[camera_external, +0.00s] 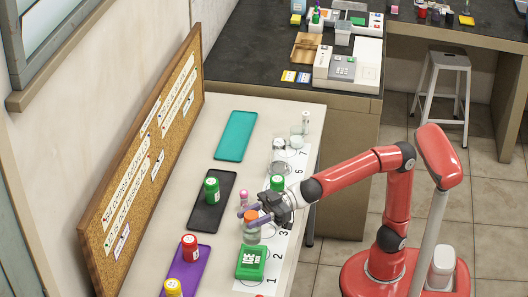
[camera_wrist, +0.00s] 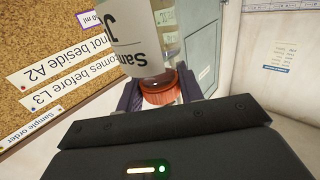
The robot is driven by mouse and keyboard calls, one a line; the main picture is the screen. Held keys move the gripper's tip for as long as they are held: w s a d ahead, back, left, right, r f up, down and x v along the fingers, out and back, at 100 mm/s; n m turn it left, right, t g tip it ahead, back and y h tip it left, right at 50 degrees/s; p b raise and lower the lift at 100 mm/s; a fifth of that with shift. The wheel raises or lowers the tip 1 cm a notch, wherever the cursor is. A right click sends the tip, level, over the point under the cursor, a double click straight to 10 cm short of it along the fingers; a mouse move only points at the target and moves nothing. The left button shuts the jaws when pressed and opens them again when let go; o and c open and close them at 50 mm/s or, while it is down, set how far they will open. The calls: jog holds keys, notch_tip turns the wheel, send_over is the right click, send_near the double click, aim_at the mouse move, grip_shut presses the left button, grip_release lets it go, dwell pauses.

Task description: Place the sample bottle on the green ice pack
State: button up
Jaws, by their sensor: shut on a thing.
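The sample bottle (camera_external: 252,234) is clear with an orange cap and a white label. My gripper (camera_external: 254,214) is shut on it at the cap. In the wrist view the bottle (camera_wrist: 147,38) shows its "Sam..." label, and its orange cap sits between the fingers of my gripper (camera_wrist: 160,95). The green ice pack (camera_external: 251,263), marked ICE, lies on the white numbered strip, just nearer the camera than the bottle. The bottle appears upright and apart from the pack. I cannot tell its exact height over the bench.
A green-capped bottle (camera_external: 277,183), a pink-capped vial (camera_external: 243,197) and glassware (camera_external: 279,153) stand close behind my gripper. A black mat (camera_external: 201,215) holds a green bottle; a purple mat (camera_external: 204,262) holds red and yellow bottles. The teal mat (camera_external: 235,136) is empty. A corkboard (camera_external: 150,150) stands along the left.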

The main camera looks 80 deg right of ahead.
aim_at(243, 244)
jog(key=shift+w+f+b, duration=0.1)
jog(key=shift+f+b, duration=1.2)
jog(key=shift+f, duration=2.55)
jog(key=shift+f, duration=0.15)
jog(key=o, duration=1.2)
jog(key=shift+r, duration=0.2)
jog(key=b+v, duration=0.1)
jog(key=v, duration=1.1)
